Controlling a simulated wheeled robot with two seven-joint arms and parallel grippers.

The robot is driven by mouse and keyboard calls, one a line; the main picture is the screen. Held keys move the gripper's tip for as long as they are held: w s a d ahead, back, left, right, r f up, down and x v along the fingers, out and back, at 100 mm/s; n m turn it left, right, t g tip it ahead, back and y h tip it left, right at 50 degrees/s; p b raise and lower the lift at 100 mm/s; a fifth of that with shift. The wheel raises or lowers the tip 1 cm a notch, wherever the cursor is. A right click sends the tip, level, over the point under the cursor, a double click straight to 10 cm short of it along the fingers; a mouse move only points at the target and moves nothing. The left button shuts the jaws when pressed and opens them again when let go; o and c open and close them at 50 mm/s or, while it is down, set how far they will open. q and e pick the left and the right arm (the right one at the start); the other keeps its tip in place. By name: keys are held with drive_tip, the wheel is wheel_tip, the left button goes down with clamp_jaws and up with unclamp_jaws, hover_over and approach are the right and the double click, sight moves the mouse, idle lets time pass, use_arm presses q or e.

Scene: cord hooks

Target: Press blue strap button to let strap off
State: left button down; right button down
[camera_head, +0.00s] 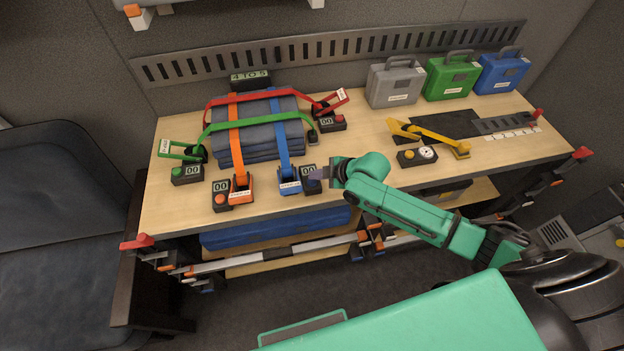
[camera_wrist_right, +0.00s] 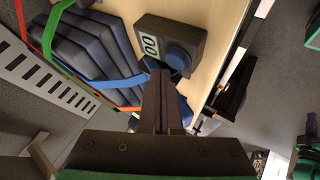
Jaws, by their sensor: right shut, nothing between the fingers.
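The blue strap (camera_head: 279,130) runs over a stack of dark blue folded blankets (camera_head: 232,143) down to a blue buckle (camera_head: 290,184) at the table's front edge. Beside it is a dark box (camera_head: 310,186) with a "00" display. In the right wrist view the box's round blue button (camera_wrist_right: 177,57) faces up, next to the display (camera_wrist_right: 150,46). My right gripper (camera_head: 319,173) is shut and empty by this box, partly covering it. In the right wrist view its fingertips (camera_wrist_right: 161,76) are close below the button; I cannot tell whether they touch. My left gripper is not in view.
Orange (camera_head: 234,135), green (camera_head: 262,117) and red (camera_head: 262,97) straps also cross the blankets, with buttoned boxes near their ends. Grey, green and blue cases (camera_head: 503,75) stand at the back right.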

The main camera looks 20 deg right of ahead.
sight(315, 183)
wheel_tip(315, 183, up, 5)
drive_tip(key=p, duration=0.4)
drive_tip(key=shift+r+p, duration=0.1)
drive_tip(key=shift+p, duration=0.3)
drive_tip(key=shift+a, duration=0.1)
idle(0.3)
